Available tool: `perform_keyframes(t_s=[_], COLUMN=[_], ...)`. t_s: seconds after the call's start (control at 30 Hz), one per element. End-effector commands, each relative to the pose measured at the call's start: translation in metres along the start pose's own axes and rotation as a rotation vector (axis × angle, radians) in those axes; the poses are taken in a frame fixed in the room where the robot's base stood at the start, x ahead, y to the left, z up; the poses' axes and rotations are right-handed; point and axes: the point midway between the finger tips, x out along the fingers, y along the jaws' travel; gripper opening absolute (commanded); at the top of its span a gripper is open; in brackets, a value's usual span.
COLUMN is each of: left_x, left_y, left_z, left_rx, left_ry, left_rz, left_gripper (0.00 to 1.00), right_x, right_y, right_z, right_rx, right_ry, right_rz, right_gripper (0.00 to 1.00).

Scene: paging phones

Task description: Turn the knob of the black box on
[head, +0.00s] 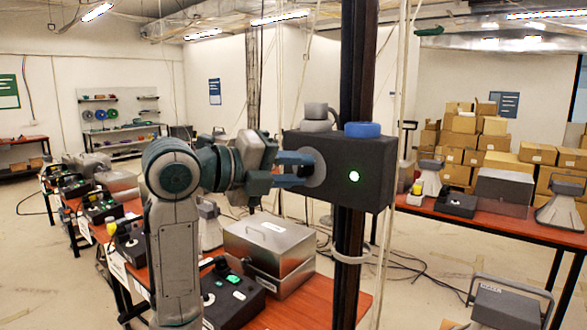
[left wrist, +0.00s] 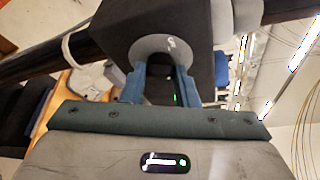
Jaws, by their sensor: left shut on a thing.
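The black box (head: 374,160) is fixed on a dark upright post, with a lit green light (head: 353,176) on its front. A round grey disc (head: 316,166) sits on its left side and also shows in the left wrist view (left wrist: 160,45). My left gripper (head: 303,169) reaches in from the left, its blue fingers at the disc. In the left wrist view the fingers (left wrist: 160,78) close around a dark part at the disc's middle, taken as the knob, mostly hidden between them. A blue cap (head: 362,130) and a grey fitting (head: 319,114) sit on top. My right gripper is not in view.
The dark post (head: 348,270) and hanging cables stand close around the box. Below is a red-topped table with a metal case (head: 268,245) and a black device (head: 232,298). Another table with devices stands at the right, before stacked cartons (head: 465,140).

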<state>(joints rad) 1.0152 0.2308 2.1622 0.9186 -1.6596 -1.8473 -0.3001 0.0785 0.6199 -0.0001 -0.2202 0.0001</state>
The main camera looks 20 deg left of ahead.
Motion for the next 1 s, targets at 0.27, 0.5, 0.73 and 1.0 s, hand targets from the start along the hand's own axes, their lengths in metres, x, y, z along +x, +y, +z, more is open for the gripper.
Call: perform_keyframes(t_s=[0.27,0.5,0.73,1.0], left_x=[0.0003,0.0006,0.0005,0.0005], left_y=[-0.0012,-0.0010,-0.0008,-0.0007], left_z=[-0.0007,-0.0009,-0.0009,-0.0008], left_rx=[0.194,0.302,0.347,0.355], left_ry=[0.003,0.002,0.003,0.002], left_rz=[0.082,0.127,0.146,0.150], left_gripper=[0.04,0.04,0.04,0.04], right_x=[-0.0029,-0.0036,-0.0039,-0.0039], right_y=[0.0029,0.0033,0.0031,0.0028], right_z=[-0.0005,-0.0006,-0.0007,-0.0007], right_rx=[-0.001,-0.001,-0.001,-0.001], right_ry=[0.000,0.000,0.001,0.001], right_rz=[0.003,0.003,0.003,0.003], right_gripper=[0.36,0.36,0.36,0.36])
